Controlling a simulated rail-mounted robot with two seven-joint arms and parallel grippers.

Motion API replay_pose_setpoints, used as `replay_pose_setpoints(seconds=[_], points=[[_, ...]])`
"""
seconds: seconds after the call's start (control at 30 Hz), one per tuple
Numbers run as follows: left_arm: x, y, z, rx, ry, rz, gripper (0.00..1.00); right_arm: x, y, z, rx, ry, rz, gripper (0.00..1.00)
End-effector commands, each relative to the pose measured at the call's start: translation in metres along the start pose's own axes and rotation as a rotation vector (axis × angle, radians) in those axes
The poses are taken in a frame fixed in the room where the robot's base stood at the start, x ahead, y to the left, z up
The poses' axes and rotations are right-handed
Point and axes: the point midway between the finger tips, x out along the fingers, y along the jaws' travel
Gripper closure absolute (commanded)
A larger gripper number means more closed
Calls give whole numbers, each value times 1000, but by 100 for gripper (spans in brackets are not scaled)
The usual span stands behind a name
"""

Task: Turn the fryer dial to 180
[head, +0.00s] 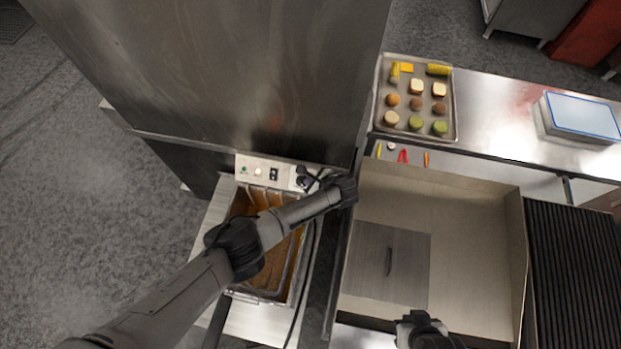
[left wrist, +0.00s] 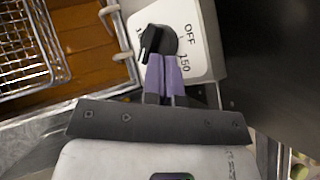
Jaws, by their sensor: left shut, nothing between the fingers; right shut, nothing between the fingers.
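The fryer (head: 238,293) stands at lower centre, with a control panel (head: 249,163) along its back edge. The black dial (left wrist: 157,40) sits on a white plate marked OFF and 150 in the left wrist view; another marking to its left is partly cut off by the dial. The dial's pointer ridge leans toward lower left. My left gripper (left wrist: 164,58) is shut and empty, its purple fingertips right at the dial's lower edge; I cannot tell if they touch. In the head view this gripper (head: 317,181) covers much of the dial area. My right gripper (head: 421,318) is shut and empty over the griddle.
A fryer basket (left wrist: 32,58) sits in brown oil beside the panel. A tall steel cabinet (head: 230,75) rises behind the fryer. A walled griddle (head: 470,240) is to the right, then a ribbed grill (head: 570,265). A food tray (head: 415,65) lies on the back counter.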

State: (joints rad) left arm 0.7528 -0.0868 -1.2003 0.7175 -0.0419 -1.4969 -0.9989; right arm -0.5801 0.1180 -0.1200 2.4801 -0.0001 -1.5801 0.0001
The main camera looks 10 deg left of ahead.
Motion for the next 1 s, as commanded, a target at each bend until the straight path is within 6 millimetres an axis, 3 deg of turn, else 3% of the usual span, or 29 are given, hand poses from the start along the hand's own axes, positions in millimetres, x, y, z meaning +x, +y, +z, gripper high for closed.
replay_pose_setpoints(seconds=[0.5, 1.0], points=[[4, 12, -10, 323, -257, -144, 100, -9, 0, -3, 3, 0, -2, 100], [7, 16, -13, 459, -365, -207, 100, -12, 2, -3, -7, -1, 6, 100]])
